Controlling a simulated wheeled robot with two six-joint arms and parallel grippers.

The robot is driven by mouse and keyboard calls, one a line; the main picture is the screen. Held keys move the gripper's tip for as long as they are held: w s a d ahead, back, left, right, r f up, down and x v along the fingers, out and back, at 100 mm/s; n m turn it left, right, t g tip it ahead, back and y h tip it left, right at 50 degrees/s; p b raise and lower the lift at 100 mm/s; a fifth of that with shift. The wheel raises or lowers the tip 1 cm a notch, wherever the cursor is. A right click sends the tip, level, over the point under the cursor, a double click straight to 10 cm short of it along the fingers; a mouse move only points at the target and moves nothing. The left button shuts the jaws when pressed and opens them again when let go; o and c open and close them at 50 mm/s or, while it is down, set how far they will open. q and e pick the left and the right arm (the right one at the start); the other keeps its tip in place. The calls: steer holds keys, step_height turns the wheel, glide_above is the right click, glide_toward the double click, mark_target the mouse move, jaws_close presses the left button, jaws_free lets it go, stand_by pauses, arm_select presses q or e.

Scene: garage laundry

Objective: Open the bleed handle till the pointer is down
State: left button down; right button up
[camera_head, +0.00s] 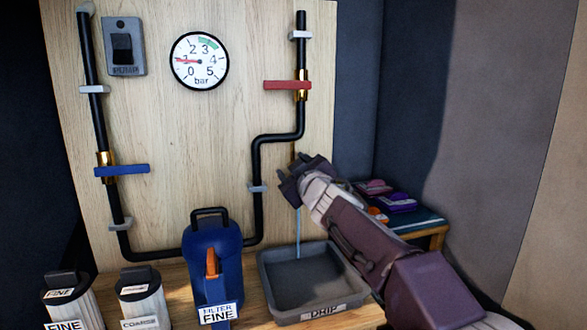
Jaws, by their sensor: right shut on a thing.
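My right gripper (296,178) is shut at a thin pipe on the board, right of the black pipe's lower bend. It covers what it grips, so the bleed handle is hidden. A thin pale-blue stream (298,228) falls from below the gripper into the grey tray labelled DRIP (325,313). The round bar gauge (199,61) has a red pointer that lies nearly level to the left, near the 1. My left gripper is not in view.
A red lever (287,86) and a blue lever (122,171) sit crosswise on the black pipes. A pump switch (123,48) is at upper left. A blue filter housing (214,262) stands left of the tray. A low table (430,227) with folded items is at right.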

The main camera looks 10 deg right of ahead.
steer(key=o, duration=1.4)
steer(key=s, duration=0.9)
steer(key=shift+d, duration=0.2)
